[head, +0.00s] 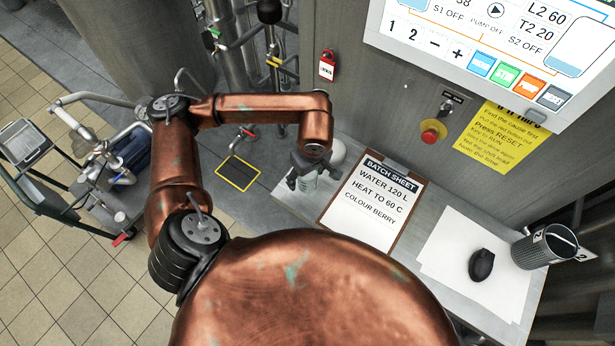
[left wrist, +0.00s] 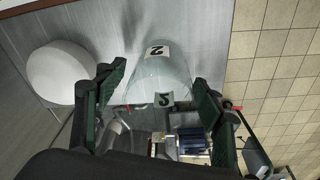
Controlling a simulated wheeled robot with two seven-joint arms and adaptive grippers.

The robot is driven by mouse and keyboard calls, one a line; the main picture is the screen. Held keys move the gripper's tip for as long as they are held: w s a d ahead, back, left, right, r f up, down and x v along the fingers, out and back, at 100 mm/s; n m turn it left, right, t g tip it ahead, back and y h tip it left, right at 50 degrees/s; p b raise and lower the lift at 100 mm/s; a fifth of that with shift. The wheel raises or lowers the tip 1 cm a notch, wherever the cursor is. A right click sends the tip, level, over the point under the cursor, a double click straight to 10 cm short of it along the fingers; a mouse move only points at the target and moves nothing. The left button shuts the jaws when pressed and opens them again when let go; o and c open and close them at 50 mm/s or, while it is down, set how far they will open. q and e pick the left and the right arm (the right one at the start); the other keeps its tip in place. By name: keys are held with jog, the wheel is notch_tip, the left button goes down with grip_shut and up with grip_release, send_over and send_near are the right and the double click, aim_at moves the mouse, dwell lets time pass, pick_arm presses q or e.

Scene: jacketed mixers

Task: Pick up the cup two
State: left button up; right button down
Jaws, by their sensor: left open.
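Cup two (left wrist: 163,73) is a clear, pale cup with a "2" label, standing on the grey counter in the left wrist view. A second tag on it is also seen, lower down. In the head view my left gripper (head: 303,172) hangs at the counter's left end and hides most of the cup (head: 307,184). My left gripper (left wrist: 159,80) is open, with one dark finger on each side of the cup in the left wrist view. Contact between fingers and cup cannot be told. My right gripper is not in view.
A white rounded object (left wrist: 58,72) stands close beside the cup. A batch sheet clipboard (head: 374,203) lies to the right. A control panel (head: 500,40) is above.

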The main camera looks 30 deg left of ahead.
aim_at(314, 183)
pick_arm(q)
jog(key=shift+a+f, duration=0.1)
jog(key=shift+f, duration=0.85)
jog(key=shift+w, duration=0.1)
jog(key=c, duration=1.2)
jog(key=shift+r, duration=0.1)
jog(key=shift+r+b, duration=0.35)
jog(key=shift+r, duration=0.25)
jog(key=d+r, duration=0.1)
jog(key=r, duration=0.1)
jog(key=s+d+r+b, duration=0.1)
jog(key=d+r, duration=0.1)
jog(key=s+d+r+b, duration=0.1)
jog(key=r, duration=0.2)
jog(key=shift+d, duration=0.15)
jog(key=shift+s+d+r+b, duration=0.35)
jog(key=shift+s+d+r, duration=0.4)
jog(key=shift+d, duration=0.65)
jog(key=shift+s+d+r+b, duration=0.3)
jog(key=shift+s+d+r, duration=0.5)
jog(key=shift+d, duration=0.55)
jog(key=shift+s+d+r+b, duration=0.35)
jog(key=shift+s+d+r, duration=0.4)
jog(key=shift+d, duration=0.65)
